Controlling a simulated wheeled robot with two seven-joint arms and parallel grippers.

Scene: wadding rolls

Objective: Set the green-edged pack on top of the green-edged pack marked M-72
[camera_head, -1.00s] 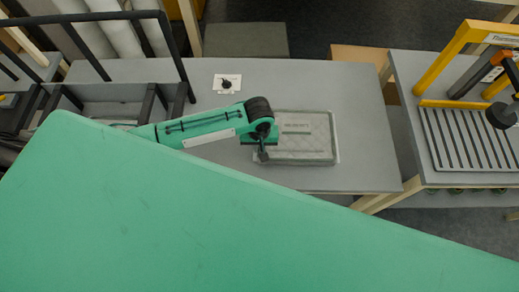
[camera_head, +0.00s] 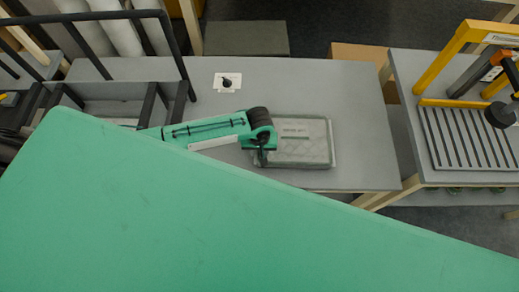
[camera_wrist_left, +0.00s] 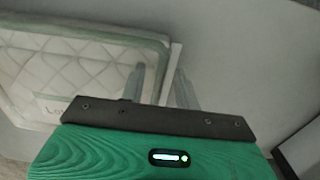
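A pale quilted pack with a grey-green edge (camera_head: 305,152) is at the right half of the grey table in the head view. Its label is too small to read there. In the wrist view the pack (camera_wrist_left: 60,70) fills the upper left, with a partly hidden label and a white border beyond its edge. My left gripper (camera_head: 262,158) is at the pack's left end. In the wrist view its fingers (camera_wrist_left: 160,85) stand either side of the pack's edge, close together. I cannot tell whether a second pack lies underneath; no M-72 mark is readable. My right gripper is not in view.
The grey table (camera_head: 360,100) is bare around the pack. A white card with a black knob (camera_head: 227,82) lies at its back left. A black-railed rack (camera_head: 120,95) stands left. A slatted side table (camera_head: 465,140) with a yellow frame (camera_head: 445,65) stands right.

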